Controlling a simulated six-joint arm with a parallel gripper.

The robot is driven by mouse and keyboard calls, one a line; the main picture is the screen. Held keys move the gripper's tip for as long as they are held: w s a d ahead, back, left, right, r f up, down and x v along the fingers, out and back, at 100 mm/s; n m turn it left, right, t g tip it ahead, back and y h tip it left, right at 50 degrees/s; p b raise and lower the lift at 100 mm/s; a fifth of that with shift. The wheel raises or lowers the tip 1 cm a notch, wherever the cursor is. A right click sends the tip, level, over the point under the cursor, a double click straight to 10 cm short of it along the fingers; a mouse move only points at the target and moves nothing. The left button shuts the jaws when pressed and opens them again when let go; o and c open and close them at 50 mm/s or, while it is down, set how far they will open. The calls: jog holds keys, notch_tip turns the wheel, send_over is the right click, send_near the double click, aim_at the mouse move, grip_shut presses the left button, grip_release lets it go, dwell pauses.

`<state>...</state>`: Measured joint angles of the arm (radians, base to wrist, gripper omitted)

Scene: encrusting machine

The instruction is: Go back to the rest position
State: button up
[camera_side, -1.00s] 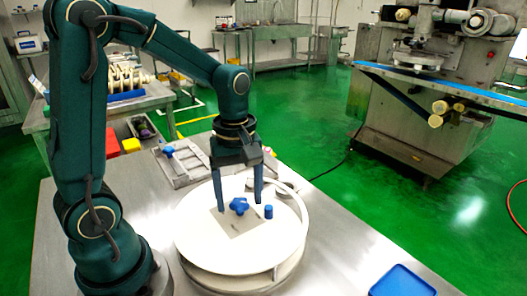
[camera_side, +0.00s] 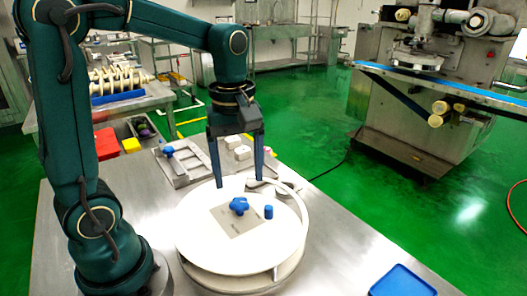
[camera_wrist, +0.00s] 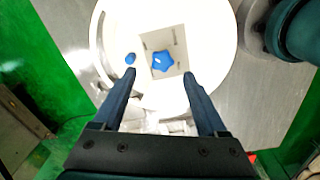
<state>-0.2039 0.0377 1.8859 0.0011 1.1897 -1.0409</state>
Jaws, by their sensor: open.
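My gripper (camera_side: 238,181) is open and empty, pointing down above the back part of a round white disc (camera_side: 200,246). A blue star-shaped knob (camera_side: 239,206) lies on a grey square plate (camera_side: 242,228) at the middle of the disc, below and apart from the fingertips. A small blue cylinder (camera_side: 269,212) stands on the disc to the right of the knob. In the wrist view, the open fingers (camera_wrist: 160,80) show with the blue knob (camera_wrist: 162,61) beyond and between them, and the blue cylinder (camera_wrist: 130,58) to its left.
A blue tray (camera_side: 402,281) lies at the front right of the metal table (camera_side: 335,255). A metal fixture with a blue knob (camera_side: 168,150) and white blocks (camera_side: 243,152) stand behind the disc.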

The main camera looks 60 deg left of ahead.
jog(key=s+d+r+m+t, duration=0.1)
jog(key=s+d+m+t, duration=0.3)
jog(key=m, duration=1)
jog(key=s+t, duration=0.1)
jog(key=s, duration=0.2)
jog(key=shift+s+d+r, duration=0.15)
jog(key=shift+d+r, duration=0.1)
jog(key=shift+d, duration=0.1)
